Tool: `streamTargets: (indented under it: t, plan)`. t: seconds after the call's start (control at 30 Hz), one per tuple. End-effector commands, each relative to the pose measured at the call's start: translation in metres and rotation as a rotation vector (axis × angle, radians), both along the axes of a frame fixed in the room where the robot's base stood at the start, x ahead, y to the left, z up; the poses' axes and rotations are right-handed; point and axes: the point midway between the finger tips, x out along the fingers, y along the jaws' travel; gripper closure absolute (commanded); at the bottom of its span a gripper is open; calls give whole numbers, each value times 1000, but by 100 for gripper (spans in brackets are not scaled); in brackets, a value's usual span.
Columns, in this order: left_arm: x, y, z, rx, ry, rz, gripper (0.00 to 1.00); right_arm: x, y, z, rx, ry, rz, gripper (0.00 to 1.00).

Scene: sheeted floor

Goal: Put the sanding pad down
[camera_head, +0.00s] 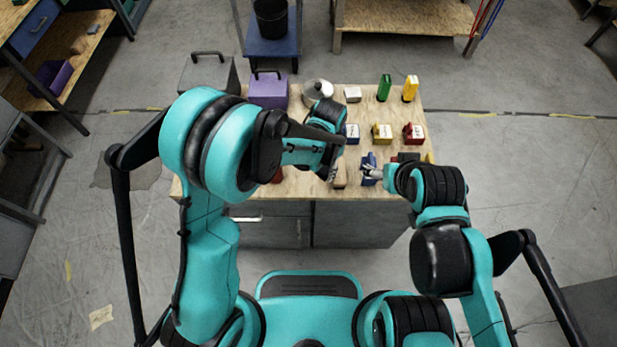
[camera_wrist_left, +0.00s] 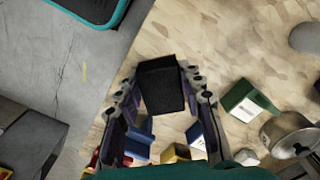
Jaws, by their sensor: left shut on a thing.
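A black block, which I take to be the sanding pad (camera_wrist_left: 161,86), sits between the fingertips of my left gripper (camera_wrist_left: 165,92) in the left wrist view. The fingers press on it from both sides. Bare wood of the workbench top (camera_wrist_left: 215,42) shows around it; I cannot tell whether it touches the wood. In the head view my left gripper (camera_head: 331,172) is over the front part of the bench, and the pad is not clear there.
Several small items stand on the bench: a yellow box (camera_head: 382,133), a red box (camera_head: 414,134), a green bottle (camera_head: 384,87), a yellow bottle (camera_head: 410,88) and a purple box (camera_head: 268,91). A metal pot (camera_wrist_left: 287,136) shows in the left wrist view.

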Motion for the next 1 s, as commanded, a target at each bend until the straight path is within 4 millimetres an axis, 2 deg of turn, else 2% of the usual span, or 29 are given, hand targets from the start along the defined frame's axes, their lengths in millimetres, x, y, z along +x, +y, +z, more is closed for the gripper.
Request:
streamTargets:
  t: [0.03, 0.1, 0.3, 0.43, 0.63, 1.0]
  plan:
    - [2, 12, -11, 0, 0, 5, 89, 0, 0, -7, 0, 0, 0, 29]
    - [4, 26, -18, 0, 0, 4, 89, 0, 0, -11, 0, 0, 0, 29]
    - [7, 46, -29, 0, 0, 1, 89, 0, 0, -17, 0, 0, 0, 29]
    - [8, 48, -37, 0, 0, 0, 89, 0, 0, -21, 0, 0, 0, 29]
    - [8, 47, -68, 0, 0, 0, 89, 0, 0, -36, 0, 0, 0, 29]
    - [7, 47, -71, 0, 0, 0, 89, 0, 0, -38, 0, 0, 0, 29]
